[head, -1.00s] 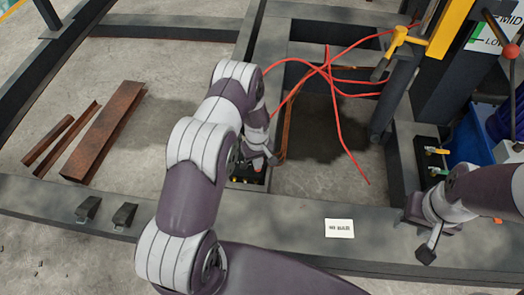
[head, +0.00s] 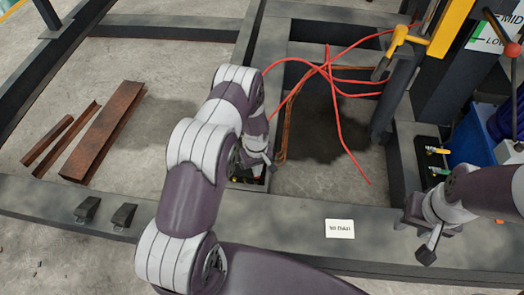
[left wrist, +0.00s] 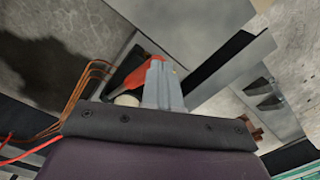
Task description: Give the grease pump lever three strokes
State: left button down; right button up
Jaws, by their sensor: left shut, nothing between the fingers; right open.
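A black lever with a red ball knob (head: 511,50) stands at the right edge in the head view. I cannot tell for sure that it is the grease pump lever. My left gripper (head: 264,163) is shut and empty, low over the frame beside a small dark box (head: 240,177) that the arm partly hides. In the left wrist view the closed grey fingers (left wrist: 162,84) overlap a red tapered piece (left wrist: 146,74); contact cannot be told. My right gripper (head: 427,243) is open and empty over the front beam at right.
Red hoses (head: 335,110) cross the frame opening in the middle. Rusty steel pieces (head: 105,130) lie on the floor at left. A small white card (head: 340,228) lies on the front beam (head: 290,225). A blue bin (head: 470,137) stands at right.

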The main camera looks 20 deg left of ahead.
pick_arm(q)
jog(key=shift+s+d+f, duration=0.1)
jog(key=shift+s+f, duration=0.25)
jog(key=shift+f, duration=0.25)
jog(key=shift+b, duration=0.3)
jog(key=shift+s+d+f+b, duration=0.1)
jog(key=shift+s+f+b, duration=0.2)
jog(key=shift+f, duration=0.3)
jog(key=shift+s+f+b, duration=0.3)
jog(key=shift+f+b, duration=0.05)
jog(key=shift+f, duration=0.3)
